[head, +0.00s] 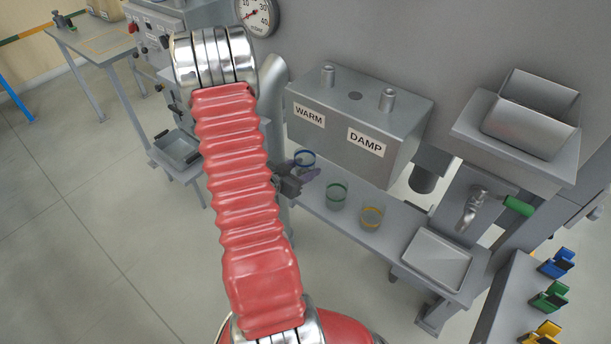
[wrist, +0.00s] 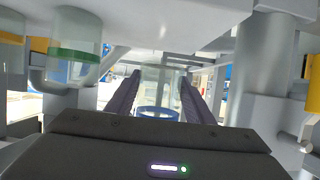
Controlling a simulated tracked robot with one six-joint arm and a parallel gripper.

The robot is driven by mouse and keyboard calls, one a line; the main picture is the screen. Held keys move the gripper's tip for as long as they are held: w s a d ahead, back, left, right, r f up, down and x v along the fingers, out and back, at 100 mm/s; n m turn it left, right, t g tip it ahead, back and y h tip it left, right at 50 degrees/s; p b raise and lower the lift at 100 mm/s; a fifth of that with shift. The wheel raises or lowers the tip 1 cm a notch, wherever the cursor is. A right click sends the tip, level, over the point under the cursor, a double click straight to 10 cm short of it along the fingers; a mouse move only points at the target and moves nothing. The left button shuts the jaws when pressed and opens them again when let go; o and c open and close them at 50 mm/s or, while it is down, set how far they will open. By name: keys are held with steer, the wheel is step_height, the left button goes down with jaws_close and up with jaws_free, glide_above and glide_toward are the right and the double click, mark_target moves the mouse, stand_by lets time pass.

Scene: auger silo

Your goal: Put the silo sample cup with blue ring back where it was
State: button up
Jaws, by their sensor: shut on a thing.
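The clear sample cup with the blue ring (head: 304,160) is at the left end of the narrow shelf, below the box labelled WARM and DAMP. My gripper (head: 309,175) is at this cup, its dark fingers shut on it. In the wrist view, the blue-ringed cup (wrist: 158,113) shows between the two fingers (wrist: 157,92). I cannot tell whether the cup's base touches the shelf. The green-ringed cup (head: 336,195) stands to its right, and the yellow-ringed cup (head: 371,217) farther right. The green-ringed cup also shows at upper left in the wrist view (wrist: 75,52).
The WARM and DAMP box (head: 358,120) stands behind the cups. A shallow tray (head: 437,257) and a green-handled tap (head: 478,207) are to the right. Blue (head: 556,263), green (head: 549,296) and yellow (head: 541,332) clips stand on a bench at lower right. Open floor lies left.

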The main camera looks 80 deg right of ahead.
steer(key=shift+f, duration=0.35)
steer(key=shift+f, duration=2.1)
steer(key=shift+f, duration=0.1)
steer(key=o, duration=1.2)
steer(key=v, duration=1.2)
